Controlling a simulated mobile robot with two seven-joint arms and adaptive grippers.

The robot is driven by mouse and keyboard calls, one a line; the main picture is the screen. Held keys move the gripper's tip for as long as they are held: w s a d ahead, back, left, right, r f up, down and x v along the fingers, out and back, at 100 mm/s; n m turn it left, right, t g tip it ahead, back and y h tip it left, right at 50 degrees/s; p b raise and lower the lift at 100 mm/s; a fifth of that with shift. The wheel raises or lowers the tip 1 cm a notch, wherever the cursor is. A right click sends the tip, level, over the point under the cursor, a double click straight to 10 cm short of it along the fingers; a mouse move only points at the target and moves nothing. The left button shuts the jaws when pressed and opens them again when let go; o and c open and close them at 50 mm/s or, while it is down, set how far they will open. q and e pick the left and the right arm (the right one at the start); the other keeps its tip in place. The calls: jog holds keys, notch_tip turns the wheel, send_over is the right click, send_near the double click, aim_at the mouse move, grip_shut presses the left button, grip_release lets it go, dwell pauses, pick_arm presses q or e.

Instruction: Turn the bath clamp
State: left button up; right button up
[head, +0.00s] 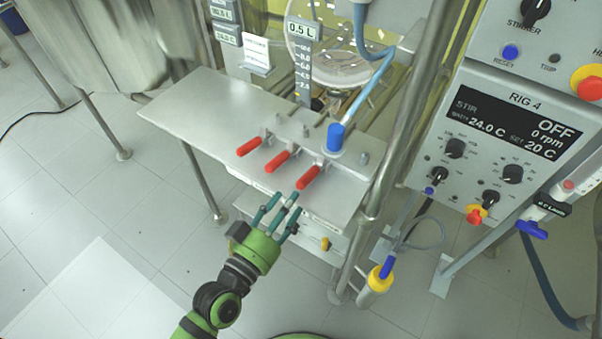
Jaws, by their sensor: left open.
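Three clamps with red handles stand in a row on the steel shelf (190,105). They are the left red handle (249,147), the middle red handle (278,161) and the right red handle (308,178). I cannot tell from the picture which one is the bath clamp. My left gripper (283,207), green with dark teal fingers, is open and empty in front of the shelf's front edge. Its fingertips are close to the right red handle, a little below it in the picture. I cannot tell whether they touch. My right gripper is not in view.
A blue-capped fitting (336,137) with a hose stands behind the right clamp. A glass vessel (335,50) is behind the shelf. The RIG 4 control panel (500,140) and steel posts stand at the right. The floor at the left front is clear.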

aim_at(298, 188)
pick_arm(q)
jog(key=x, duration=0.6)
jog(key=shift+w+p, duration=0.15)
jog(key=shift+p, duration=0.15)
jog(key=shift+r, duration=0.1)
grip_shut()
